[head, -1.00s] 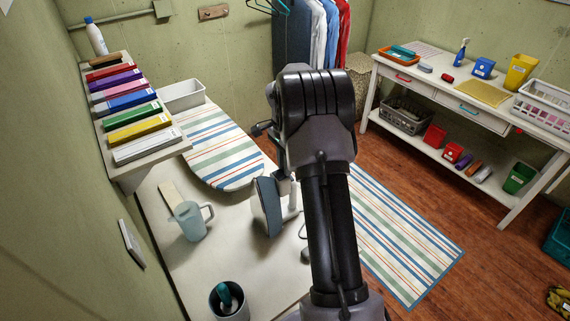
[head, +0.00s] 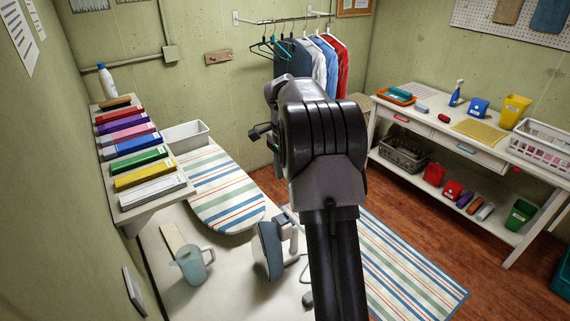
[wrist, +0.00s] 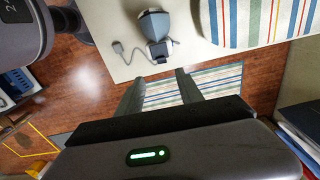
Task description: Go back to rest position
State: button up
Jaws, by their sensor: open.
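My gripper (wrist: 158,88) shows in the wrist view with its two fingers apart and nothing between them. Its fingers point toward the edge of a white table, with a striped rug (wrist: 215,82) on the floor behind them. In the head view my arm rises through the middle of the picture, and its bulky joint hides most of the gripper. The arm is clear of the table things.
A clothes iron (head: 269,250), a pitcher (head: 193,265) and a striped ironing board (head: 228,195) are at the left. Coloured boxes (head: 140,160) line a wall shelf. Clothes (head: 318,72) hang behind my arm. A white workbench (head: 440,140) stands at the right, with open floor before it.

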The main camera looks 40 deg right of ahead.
notch_tip(320, 180, up, 3)
jog(key=shift+r, duration=0.1)
dwell(0.4)
jog(key=s+a+r+n+t+b, duration=0.15)
jog(key=s+a+n+b, duration=0.3)
jog(key=a, duration=0.65)
jog(key=s+a+n+t+b, duration=0.2)
jog(key=s+a+n+b, duration=0.25)
jog(key=a, duration=0.65)
jog(key=s+a+f+n+t+y+b, duration=0.1)
jog(key=s+a+f+n+b, duration=0.2)
jog(key=s+a+f, duration=0.2)
jog(key=s+a+f+n+t+y+b, duration=0.1)
jog(key=s+a+f+b, duration=0.3)
jog(key=s, duration=0.7)
jog(key=shift+a+f+n, duration=0.65)
jog(key=shift+a+n, duration=0.25)
jog(key=shift+a, duration=0.1)
jog(key=shift+s, duration=0.1)
